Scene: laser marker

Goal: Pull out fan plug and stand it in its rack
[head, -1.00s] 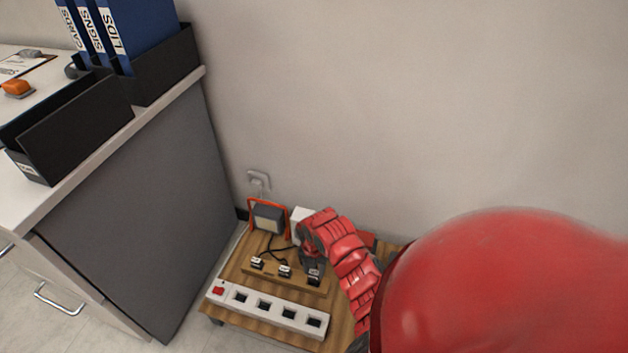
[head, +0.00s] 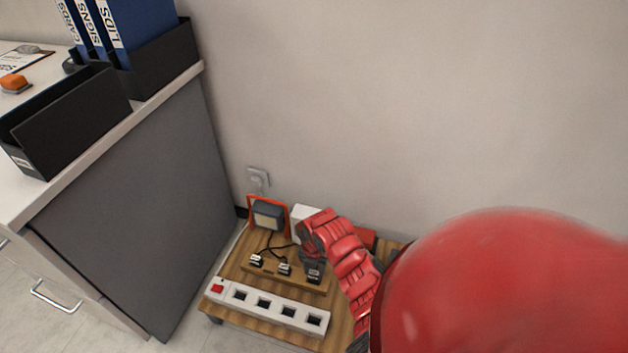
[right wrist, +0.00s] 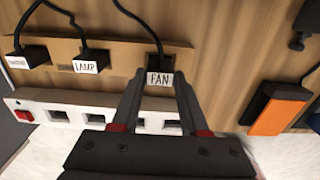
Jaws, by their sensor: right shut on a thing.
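The fan plug (right wrist: 158,76), black with a white FAN label, stands at the right end of the wooden rack (right wrist: 125,52). Its cord runs back from it. My right gripper (right wrist: 157,74) is shut on the fan plug, one finger on each side. In the head view my right gripper (head: 313,270) covers much of the fan plug (head: 314,279). The lamp plug (right wrist: 90,60) and another labelled plug (right wrist: 28,57) stand in the rack to its left. My left gripper is not in view.
A white power strip (head: 215,298) with a red switch lies in front of the rack; its visible sockets look empty. An orange-framed work lamp (head: 268,214) and a white box stand behind. A grey cabinet (head: 140,200) is at left, the wall behind.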

